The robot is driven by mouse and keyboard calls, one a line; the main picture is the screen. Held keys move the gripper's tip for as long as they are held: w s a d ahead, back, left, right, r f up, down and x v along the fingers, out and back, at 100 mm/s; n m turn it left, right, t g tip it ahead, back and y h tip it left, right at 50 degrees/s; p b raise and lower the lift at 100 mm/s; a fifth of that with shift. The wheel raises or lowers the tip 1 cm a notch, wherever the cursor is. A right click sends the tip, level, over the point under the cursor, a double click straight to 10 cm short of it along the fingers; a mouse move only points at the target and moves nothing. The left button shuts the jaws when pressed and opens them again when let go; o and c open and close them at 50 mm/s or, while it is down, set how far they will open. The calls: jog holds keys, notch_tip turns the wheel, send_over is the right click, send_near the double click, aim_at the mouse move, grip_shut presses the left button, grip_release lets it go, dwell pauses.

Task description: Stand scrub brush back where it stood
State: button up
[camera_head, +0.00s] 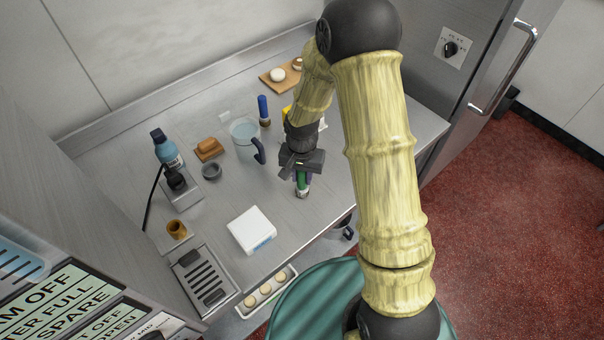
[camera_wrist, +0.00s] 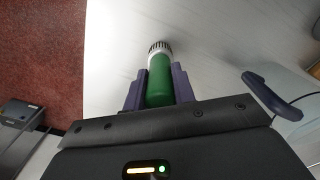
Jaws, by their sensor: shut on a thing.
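The scrub brush (camera_head: 302,182) has a green handle and a pale, ridged lower end. My gripper (camera_head: 301,178) is shut on it over the front part of the steel counter, to the right of the white box. In the wrist view the green handle of the brush (camera_wrist: 160,82) sits between the two dark purple fingers of my gripper (camera_wrist: 160,88), with its pale end pointing away from the palm. I cannot tell whether that end touches the counter. No marked standing place for it can be made out.
A measuring jug (camera_head: 245,142), a blue brown-ended upright item (camera_head: 264,111) and a board with pale round items (camera_head: 273,81) stand behind my gripper. A white box (camera_head: 251,230) lies front left. A blue bottle (camera_head: 167,150) is far left. The counter's front edge (camera_head: 330,219) is close.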

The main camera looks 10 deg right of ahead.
jog(key=shift+f, duration=0.2)
jog(key=shift+f, duration=0.2)
jog(key=o, duration=1)
jog(key=shift+r, duration=0.1)
notch_tip(320, 180, up, 12)
jog(key=b, duration=0.2)
jog(key=shift+r+b, duration=0.15)
jog(key=shift+b, duration=0.2)
